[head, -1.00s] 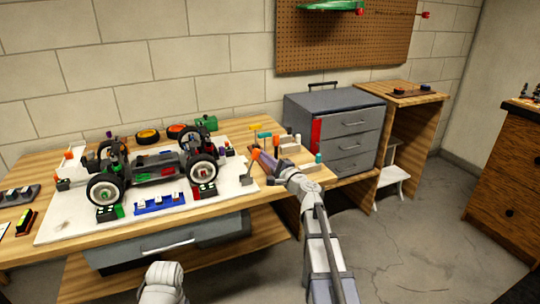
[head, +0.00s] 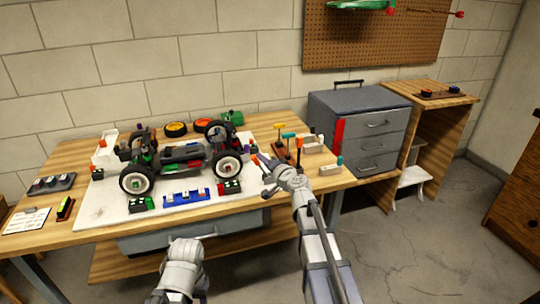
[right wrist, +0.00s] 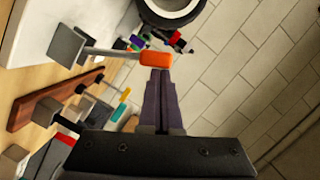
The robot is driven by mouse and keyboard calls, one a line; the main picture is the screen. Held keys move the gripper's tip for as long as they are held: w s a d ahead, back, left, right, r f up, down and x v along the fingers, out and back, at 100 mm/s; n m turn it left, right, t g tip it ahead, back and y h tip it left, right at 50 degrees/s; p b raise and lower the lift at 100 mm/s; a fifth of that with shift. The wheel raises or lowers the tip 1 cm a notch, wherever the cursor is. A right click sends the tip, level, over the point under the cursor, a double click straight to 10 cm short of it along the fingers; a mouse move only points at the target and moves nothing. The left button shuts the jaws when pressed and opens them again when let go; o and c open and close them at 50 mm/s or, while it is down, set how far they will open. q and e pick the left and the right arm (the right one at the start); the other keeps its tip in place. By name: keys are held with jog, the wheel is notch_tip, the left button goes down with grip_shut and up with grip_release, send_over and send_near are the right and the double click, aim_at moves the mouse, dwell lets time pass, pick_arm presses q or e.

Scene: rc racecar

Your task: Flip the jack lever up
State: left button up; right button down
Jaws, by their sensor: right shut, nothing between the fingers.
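In the right wrist view the jack lever shows as a grey rod with an orange handle (right wrist: 156,58), rising from a grey block (right wrist: 68,45) at the edge of the white board. The rod stands out from the table towards the upright. My right gripper (right wrist: 161,72) is shut and empty, its tips right at the orange handle; I cannot tell whether they touch. In the head view my right gripper (head: 265,163) is at the board's right edge and hides the lever. Only part of my left arm shows at the bottom; its gripper is not in view.
The car (head: 180,158) stands on the white board (head: 110,207), left of my right gripper. A screwdriver rack with an orange-handled screwdriver (head: 299,142) is close on the right. A grey drawer cabinet (head: 358,125) stands farther right.

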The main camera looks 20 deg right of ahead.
pick_arm(q)
jog(key=shift+f, duration=0.2)
pick_arm(e)
jog(key=shift+a+f+n, duration=0.2)
jog(key=shift+a, duration=0.3)
jog(key=shift+a+f+n, duration=0.2)
jog(key=shift+a, duration=0.35)
